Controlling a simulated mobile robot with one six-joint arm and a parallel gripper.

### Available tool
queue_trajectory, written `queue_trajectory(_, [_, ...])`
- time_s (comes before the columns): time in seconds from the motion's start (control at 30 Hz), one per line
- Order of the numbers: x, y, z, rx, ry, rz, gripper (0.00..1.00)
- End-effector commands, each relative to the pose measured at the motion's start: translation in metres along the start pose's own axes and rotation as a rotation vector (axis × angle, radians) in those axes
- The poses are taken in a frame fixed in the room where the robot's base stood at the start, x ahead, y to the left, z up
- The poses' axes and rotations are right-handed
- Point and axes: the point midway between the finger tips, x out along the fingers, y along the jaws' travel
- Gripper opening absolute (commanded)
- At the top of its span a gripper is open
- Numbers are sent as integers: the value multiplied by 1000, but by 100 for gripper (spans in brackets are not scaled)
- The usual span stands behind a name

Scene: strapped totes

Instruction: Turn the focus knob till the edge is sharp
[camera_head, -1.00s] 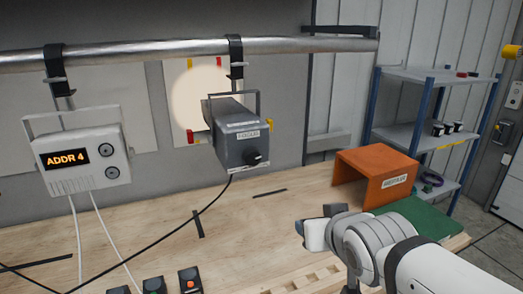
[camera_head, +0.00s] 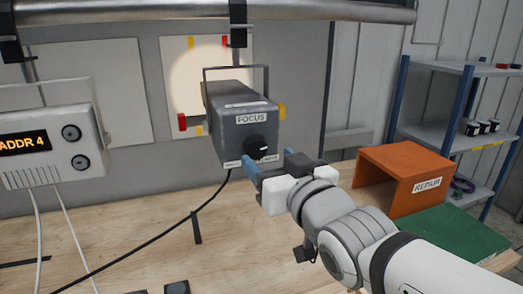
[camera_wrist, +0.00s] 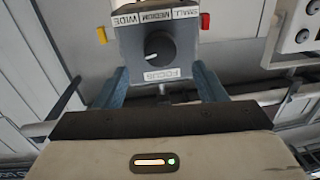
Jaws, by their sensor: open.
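The grey lamp (camera_head: 243,115) labelled FOCUS hangs from the overhead pipe. Its black focus knob (camera_head: 257,147) is on the near face, and it also shows in the wrist view (camera_wrist: 159,45) with a pale pointer mark. A round light spot (camera_head: 190,75) falls on a white board with coloured corner marks behind the lamp, which hides part of it. The sharpness of the spot's edge is hard to judge. My gripper (camera_head: 268,169) is open just in front of the lamp's lower right, with blue fingers either side of the knob's line in the wrist view. No contact with the knob shows.
A white box (camera_head: 45,150) reading ADDR 4 hangs at left. An orange REPAIR cover (camera_head: 410,180) and green mat (camera_head: 450,232) sit at right before a shelf (camera_head: 440,135). A black cable (camera_head: 160,235) crosses the wooden bench.

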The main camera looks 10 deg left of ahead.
Motion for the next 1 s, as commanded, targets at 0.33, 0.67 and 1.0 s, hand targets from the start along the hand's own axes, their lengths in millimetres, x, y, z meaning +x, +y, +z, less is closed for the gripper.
queue_trajectory(0.33, [44, 0, 0, 0, -4, 0, 64])
queue_trajectory(0.67, [52, 0, 0, 0, -1, -1, 64])
queue_trajectory(1.0, [52, -1, 0, 0, -1, -1, 46])
